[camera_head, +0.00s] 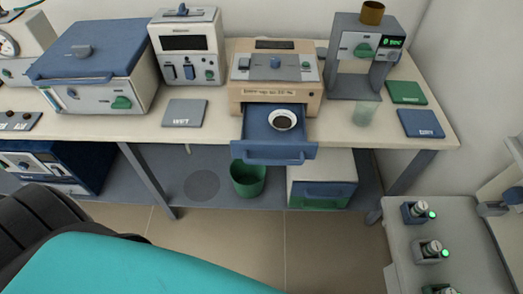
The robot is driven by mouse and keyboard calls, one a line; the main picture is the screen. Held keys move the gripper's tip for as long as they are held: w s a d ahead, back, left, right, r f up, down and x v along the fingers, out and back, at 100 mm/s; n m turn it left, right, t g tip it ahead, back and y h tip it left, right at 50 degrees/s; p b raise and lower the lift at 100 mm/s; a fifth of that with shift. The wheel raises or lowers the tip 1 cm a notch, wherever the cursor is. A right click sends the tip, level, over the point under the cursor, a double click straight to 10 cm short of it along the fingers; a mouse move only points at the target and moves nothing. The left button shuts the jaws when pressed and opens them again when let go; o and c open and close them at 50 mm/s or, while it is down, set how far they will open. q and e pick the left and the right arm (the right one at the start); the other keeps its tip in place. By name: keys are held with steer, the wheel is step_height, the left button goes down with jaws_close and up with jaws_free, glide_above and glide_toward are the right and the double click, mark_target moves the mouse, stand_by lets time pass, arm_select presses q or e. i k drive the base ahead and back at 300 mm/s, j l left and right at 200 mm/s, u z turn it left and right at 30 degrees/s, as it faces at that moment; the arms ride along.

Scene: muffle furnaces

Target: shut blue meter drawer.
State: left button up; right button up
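The beige meter (275,72) stands on the bench in the middle, with a blue knob on its sloped top. Its blue drawer (262,152) is pulled out toward me and overhangs the bench's front edge, with a handle bar along its front. A small white dish (282,120) with dark contents sits in the drawer. Neither of my grippers is in view. Only a teal and black part of my body shows at the lower left, apart from the drawer.
A glass beaker (366,112) stands right of the drawer; a grey mat (185,113) lies left. Below are a green bin (248,180) and a cabinet (322,180) with blue and green drawers. A side table (455,240) is at right. Floor before the bench is clear.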

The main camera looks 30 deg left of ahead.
mark_target(274, 128)
steer(key=i+u, duration=0.1)
steer(key=u, duration=0.3)
steer(key=i+l+u, duration=0.1)
steer(key=u, duration=0.3)
steer(key=k, duration=0.15)
